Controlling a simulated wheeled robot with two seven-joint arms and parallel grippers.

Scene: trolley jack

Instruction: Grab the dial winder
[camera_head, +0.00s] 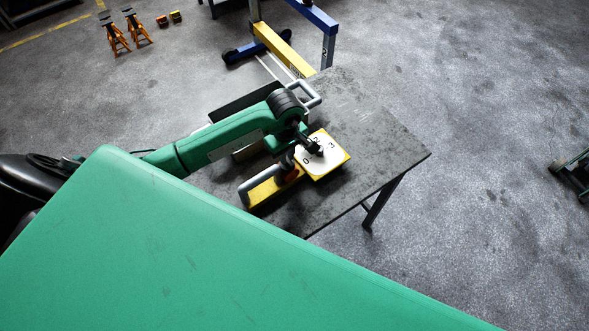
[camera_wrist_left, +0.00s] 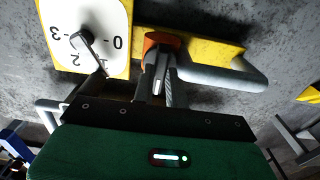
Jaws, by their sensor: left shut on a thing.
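The dial is a white face with numbers 0, 2 and 3 on a yellow-edged plate (camera_head: 333,163), lying on the table. It also shows in the left wrist view (camera_wrist_left: 62,18), with a dark pointer (camera_wrist_left: 87,38) on it. Beside the dial is an orange-red part (camera_wrist_left: 162,40) on a yellow bar; I take it for the winder. It shows small in the head view (camera_head: 292,175). My left gripper (camera_head: 287,160) is beside the dial. In the wrist view its fingers (camera_wrist_left: 157,78) are closed at the orange-red part, partly hiding it. My right gripper is not in view.
The dark table (camera_head: 375,140) is clear to the right of the dial. A grey handle (camera_head: 244,190) is at the yellow bar's near end. A blue and yellow wheeled frame (camera_head: 285,45) stands behind the table. Orange stands (camera_head: 115,38) are on the floor at the far left.

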